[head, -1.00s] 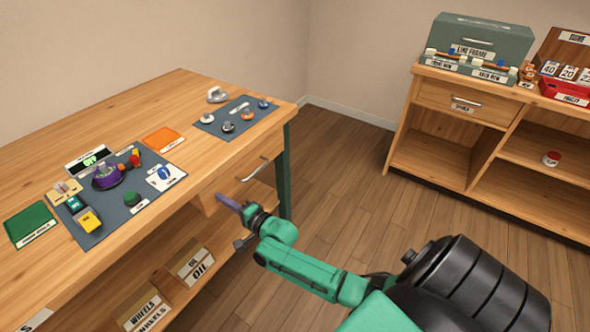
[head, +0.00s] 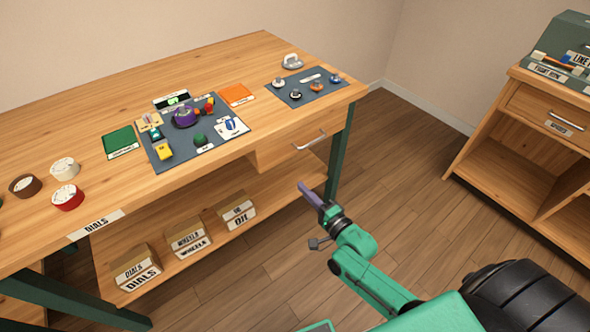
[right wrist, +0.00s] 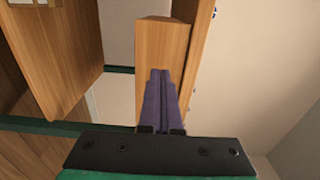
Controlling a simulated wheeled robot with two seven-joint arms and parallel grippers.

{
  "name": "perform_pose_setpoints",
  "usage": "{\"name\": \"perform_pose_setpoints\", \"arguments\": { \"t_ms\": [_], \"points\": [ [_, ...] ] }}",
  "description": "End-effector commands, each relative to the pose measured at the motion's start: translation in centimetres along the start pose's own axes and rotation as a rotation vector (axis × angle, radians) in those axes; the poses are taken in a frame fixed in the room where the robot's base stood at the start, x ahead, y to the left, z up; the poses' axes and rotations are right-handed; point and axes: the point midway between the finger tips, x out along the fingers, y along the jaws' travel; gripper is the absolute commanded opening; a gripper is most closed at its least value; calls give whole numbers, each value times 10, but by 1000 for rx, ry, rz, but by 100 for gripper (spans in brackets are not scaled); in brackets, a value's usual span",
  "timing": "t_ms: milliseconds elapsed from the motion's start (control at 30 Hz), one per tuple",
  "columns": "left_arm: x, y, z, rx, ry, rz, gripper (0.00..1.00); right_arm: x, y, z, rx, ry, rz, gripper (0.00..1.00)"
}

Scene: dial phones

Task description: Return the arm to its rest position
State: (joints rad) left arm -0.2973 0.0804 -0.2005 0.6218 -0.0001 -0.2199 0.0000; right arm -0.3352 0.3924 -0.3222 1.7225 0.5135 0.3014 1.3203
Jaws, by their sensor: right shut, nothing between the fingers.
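My right gripper (head: 304,188) has purple fingers on a green arm and hangs in the air in front of the workbench (head: 230,58), below its drawer. In the right wrist view the two purple fingers (right wrist: 161,75) lie together with nothing between them. The gripper is apart from the bench. My left gripper is not in view.
The bench drawer (head: 295,150) is close behind my right gripper. The bench top carries a dark mat (head: 222,100) with small parts, a second mat (head: 325,80) and several dials. Labelled boxes (head: 190,240) stand on the lower shelf. A cabinet (head: 520,130) is at the right.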

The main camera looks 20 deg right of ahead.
Motion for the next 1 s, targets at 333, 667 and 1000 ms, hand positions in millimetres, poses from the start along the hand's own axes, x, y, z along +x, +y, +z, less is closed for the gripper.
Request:
{"name": "perform_pose_setpoints", "arguments": {
  "t_ms": [333,667,1000],
  "points": [
    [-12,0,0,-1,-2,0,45,-13,38,-9,-149,10,130,0],
    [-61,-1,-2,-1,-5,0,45,-207,252,-7,-952,-435,940,0],
    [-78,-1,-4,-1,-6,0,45,-375,304,40,-1206,-1078,1193,0]
  ]
}}
